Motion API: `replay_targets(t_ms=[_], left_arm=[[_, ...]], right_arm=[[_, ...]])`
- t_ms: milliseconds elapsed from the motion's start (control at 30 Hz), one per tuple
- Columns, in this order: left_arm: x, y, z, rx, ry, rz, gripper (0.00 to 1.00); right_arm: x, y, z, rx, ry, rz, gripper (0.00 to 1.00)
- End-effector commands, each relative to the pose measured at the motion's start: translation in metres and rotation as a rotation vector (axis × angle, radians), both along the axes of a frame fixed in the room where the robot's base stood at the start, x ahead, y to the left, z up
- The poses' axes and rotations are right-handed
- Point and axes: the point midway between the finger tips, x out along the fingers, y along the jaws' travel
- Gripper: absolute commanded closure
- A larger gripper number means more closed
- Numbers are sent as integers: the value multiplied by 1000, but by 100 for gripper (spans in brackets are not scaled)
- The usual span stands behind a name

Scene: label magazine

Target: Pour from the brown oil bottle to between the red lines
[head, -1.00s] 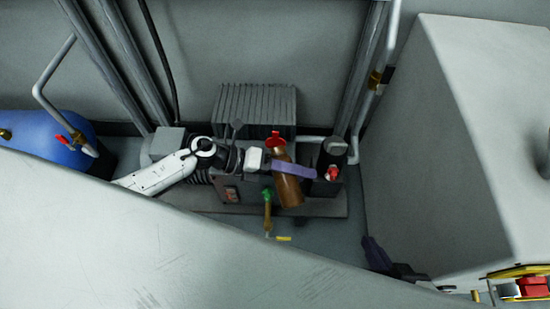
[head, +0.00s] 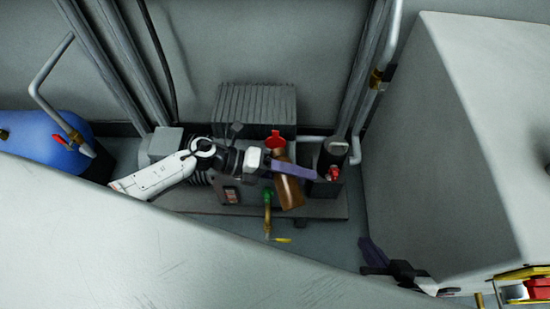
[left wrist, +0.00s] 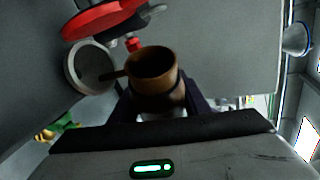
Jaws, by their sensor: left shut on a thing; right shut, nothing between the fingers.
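The brown oil bottle (head: 289,192) is held tilted over the dark machine in the head view. My left gripper (head: 292,170) is shut on it with purple fingers. In the left wrist view the bottle (left wrist: 155,92) shows its round open end between the fingers. A thin brown strip reaches from it toward a round grey opening (left wrist: 88,68); I cannot tell if it is oil. A red part (head: 275,140) stands just behind the bottle. A small reddish panel (head: 231,195) is on the machine's front; no red lines can be made out. My right gripper (head: 373,255) is shut and empty at the lower right.
A green and brass valve with a yellow handle (head: 267,215) hangs at the machine's front. A dark cylinder (head: 332,158) with a red fitting stands right of the bottle. A blue tank (head: 45,140) is far left. A big grey box (head: 440,150) fills the right.

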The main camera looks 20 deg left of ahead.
Motion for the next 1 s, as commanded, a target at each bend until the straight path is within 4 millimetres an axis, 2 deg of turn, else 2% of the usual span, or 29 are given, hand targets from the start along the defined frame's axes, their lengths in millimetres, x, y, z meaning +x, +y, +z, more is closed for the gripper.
replay_targets(t_ms=[1000], left_arm=[[1,0,4,-33,42,0,90]], right_arm=[[4,1,1,0,-4,4,100]])
